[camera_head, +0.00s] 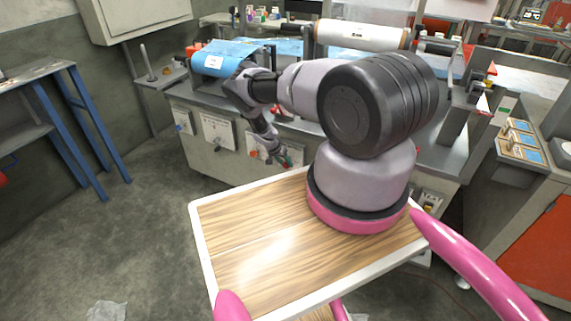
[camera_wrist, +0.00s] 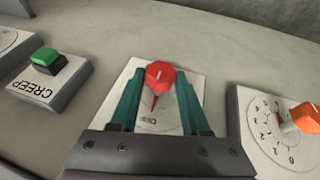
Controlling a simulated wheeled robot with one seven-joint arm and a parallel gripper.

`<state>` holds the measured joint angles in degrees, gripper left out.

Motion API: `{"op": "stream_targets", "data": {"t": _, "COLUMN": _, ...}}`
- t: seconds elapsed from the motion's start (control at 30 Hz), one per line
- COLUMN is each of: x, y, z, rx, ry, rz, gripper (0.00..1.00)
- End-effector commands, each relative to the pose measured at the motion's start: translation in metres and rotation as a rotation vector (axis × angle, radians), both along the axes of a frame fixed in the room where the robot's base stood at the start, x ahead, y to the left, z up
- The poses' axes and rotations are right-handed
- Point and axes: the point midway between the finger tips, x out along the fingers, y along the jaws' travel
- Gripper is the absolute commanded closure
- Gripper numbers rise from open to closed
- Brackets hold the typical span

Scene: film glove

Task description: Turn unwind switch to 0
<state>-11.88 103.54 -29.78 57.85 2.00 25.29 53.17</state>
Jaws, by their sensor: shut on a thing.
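In the wrist view, a red knob (camera_wrist: 160,75) with a pointer sits on a white dial plate (camera_wrist: 152,118). The plate's lettering is partly hidden and too small to read. My gripper (camera_wrist: 160,79) has its two teal fingers on either side of this red knob, shut on it. In the head view, my gripper (camera_head: 286,160) reaches down to the front of the grey machine, near a white panel (camera_head: 256,146); the red knob is hard to make out there.
An orange-red knob (camera_wrist: 304,117) on a numbered dial plate (camera_wrist: 262,128) is at the right. A wooden tabletop (camera_head: 250,250) with a white rim lies below my arm. Blue-legged table (camera_head: 85,130) stands left.

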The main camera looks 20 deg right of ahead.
Motion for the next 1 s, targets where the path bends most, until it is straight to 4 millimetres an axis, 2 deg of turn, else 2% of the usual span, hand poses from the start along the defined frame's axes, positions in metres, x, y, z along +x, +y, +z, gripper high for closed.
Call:
{"op": "stream_targets", "data": {"t": 0.03, "x": 0.000, "y": 0.000, "z": 0.000, "rx": 0.000, "ry": 0.000, "rz": 0.001, "gripper": 1.00}}
{"op": "stream_targets", "data": {"t": 0.07, "x": 0.000, "y": 0.000, "z": 0.000, "rx": 0.000, "ry": 0.000, "rz": 0.001, "gripper": 0.46}}
{"op": "stream_targets", "data": {"t": 0.1, "x": 0.000, "y": 0.000, "z": 0.000, "rx": 0.000, "ry": 0.000, "rz": 0.000, "gripper": 0.31}}
{"op": "stream_targets", "data": {"t": 0.13, "x": 0.000, "y": 0.000, "z": 0.000, "rx": 0.000, "ry": 0.000, "rz": 0.000, "gripper": 0.24}}
{"op": "stream_targets", "data": {"t": 0.43, "x": 0.000, "y": 0.000, "z": 0.001, "rx": 0.001, "ry": -0.001, "rz": 0.000, "gripper": 0.24}}
{"op": "stream_targets", "data": {"t": 0.57, "x": 0.000, "y": 0.005, "z": 0.009, "rx": 0.001, "ry": -0.001, "rz": -0.001, "gripper": 0.24}}
{"op": "stream_targets", "data": {"t": 1.0, "x": -0.005, "y": 0.040, "z": 0.082, "rx": 0.001, "ry": -0.001, "rz": -0.001, "gripper": 0.24}}
